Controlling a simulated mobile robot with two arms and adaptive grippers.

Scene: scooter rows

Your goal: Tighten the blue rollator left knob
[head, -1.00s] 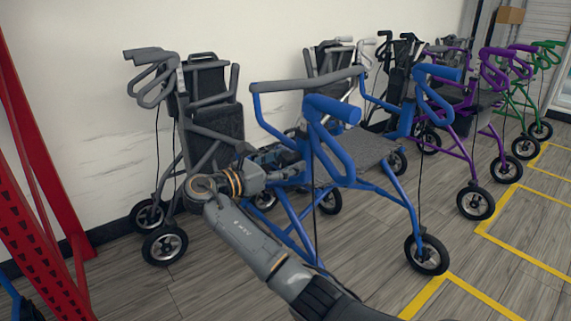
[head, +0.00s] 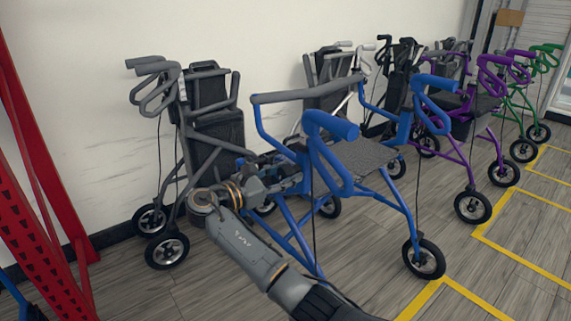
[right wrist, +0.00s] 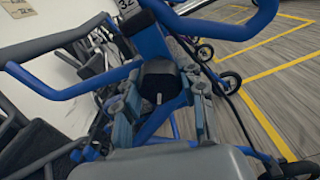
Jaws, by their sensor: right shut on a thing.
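The blue rollator (head: 384,186) stands upright in the middle of the head view, with its grey seat and blue handles. My right gripper (head: 295,174) reaches in from below and is at the rollator's left side frame. In the right wrist view, the fingers of my right gripper (right wrist: 163,92) are on either side of a black knob (right wrist: 159,76) on the blue frame tube and are shut on it. In the head view the knob is hidden behind the gripper and frame. My left gripper is not in view.
A grey rollator (head: 215,115) stands close on the left, beside a red rack (head: 40,190). Purple (head: 465,150) and green (head: 515,100) rollators stand to the right. Yellow floor lines (head: 520,258) mark bays. The floor at the front right is clear.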

